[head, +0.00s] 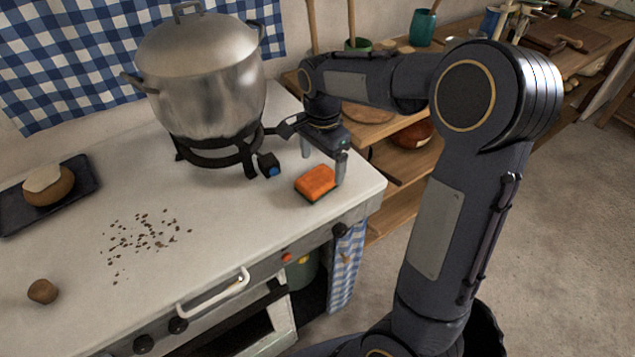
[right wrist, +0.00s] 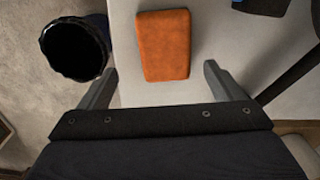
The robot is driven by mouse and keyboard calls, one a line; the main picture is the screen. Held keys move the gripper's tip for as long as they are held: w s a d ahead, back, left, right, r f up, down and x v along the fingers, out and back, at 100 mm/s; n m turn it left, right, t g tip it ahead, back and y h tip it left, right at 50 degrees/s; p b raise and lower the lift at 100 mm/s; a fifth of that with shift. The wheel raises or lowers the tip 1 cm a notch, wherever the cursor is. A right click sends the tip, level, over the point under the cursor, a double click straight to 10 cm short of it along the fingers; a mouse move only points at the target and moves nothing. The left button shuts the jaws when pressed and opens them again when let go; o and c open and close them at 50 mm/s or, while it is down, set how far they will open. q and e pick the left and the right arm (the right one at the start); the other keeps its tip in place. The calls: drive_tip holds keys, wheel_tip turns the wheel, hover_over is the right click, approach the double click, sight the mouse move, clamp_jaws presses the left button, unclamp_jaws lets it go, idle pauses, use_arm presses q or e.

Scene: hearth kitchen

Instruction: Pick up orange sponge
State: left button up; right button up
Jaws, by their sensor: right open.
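The orange sponge (head: 316,183) lies flat on the white countertop near its right front corner, with a dark underside showing at its edge. My right gripper (head: 323,162) is just above and behind it in the head view, fingers pointing down. In the right wrist view the sponge (right wrist: 163,45) lies ahead of the two spread fingers (right wrist: 160,88), roughly centred between them. The right gripper is open and empty; I cannot tell whether a finger touches the sponge. My left gripper is not in view.
A large lidded steel pot (head: 203,80) stands on a black burner (head: 222,148) just left of the gripper. Dark crumbs (head: 142,235), a small brown lump (head: 43,291) and a dark tray (head: 88,190) with a bread-like item are further left. The counter (head: 225,215) is clear left of the sponge.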

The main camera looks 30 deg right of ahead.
sight(318, 178)
drive_tip(key=f, duration=0.5)
drive_tip(key=shift+w+a+f, duration=0.3)
drive_tip(key=shift+a+f, duration=0.05)
drive_tip(key=shift+a, duration=0.05)
drive_tip(key=c, duration=1)
drive_tip(key=shift+r, duration=0.15)
drive_tip(key=shift+c, duration=0.2)
